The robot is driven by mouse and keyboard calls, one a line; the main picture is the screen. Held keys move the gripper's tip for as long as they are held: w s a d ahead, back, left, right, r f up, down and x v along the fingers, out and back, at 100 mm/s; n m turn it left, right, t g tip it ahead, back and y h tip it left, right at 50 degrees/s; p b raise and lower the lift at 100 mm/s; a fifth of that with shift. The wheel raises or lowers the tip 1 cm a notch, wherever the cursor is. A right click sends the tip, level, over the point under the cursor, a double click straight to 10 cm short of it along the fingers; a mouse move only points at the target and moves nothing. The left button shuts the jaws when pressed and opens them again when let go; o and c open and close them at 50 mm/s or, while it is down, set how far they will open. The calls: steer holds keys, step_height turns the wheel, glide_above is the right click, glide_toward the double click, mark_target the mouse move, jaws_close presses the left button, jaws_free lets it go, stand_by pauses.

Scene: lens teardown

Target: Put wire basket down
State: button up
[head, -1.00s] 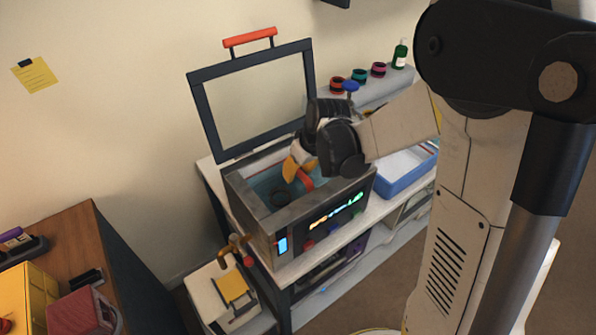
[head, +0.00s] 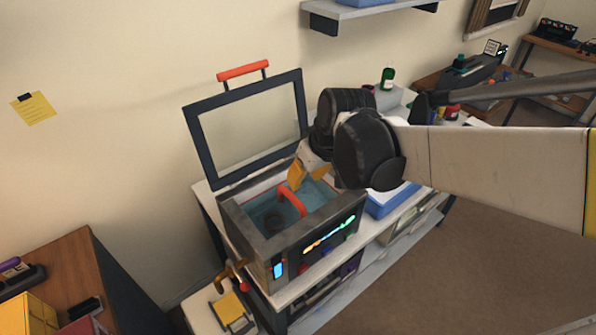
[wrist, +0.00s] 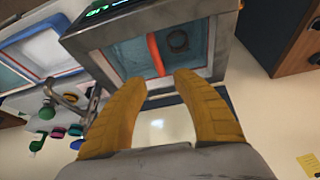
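The wire basket shows mainly as its red handle (head: 293,200), which arches inside the open grey tank (head: 262,240); its mesh is hard to make out. In the wrist view the red handle (wrist: 156,54) crosses the tank near a dark ring (wrist: 178,40). The ring also shows as a dark shape in the tank (head: 273,222) in the head view. My gripper (head: 309,172) is above the tank's back right part, apart from the handle. In the wrist view its two yellow fingers (wrist: 158,76) are spread with nothing between them.
The tank's framed lid (head: 192,130) stands open behind it. A blue tray (head: 385,205) is to the right on the same white bench. A green bottle (head: 387,78) stands farther back. A wooden desk (head: 75,255) is at the left.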

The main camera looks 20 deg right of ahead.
steer(key=s+a+r+m+t+h, duration=0.1)
steer(key=s+r+m+t, duration=0.1)
steer(key=s, duration=1)
steer(key=shift+s+r+m+t, duration=0.2)
steer(key=shift+r+m+t, duration=0.1)
steer(key=shift+r, duration=0.25)
step_height(320, 180, down, 6)
steer(key=b, duration=0.6)
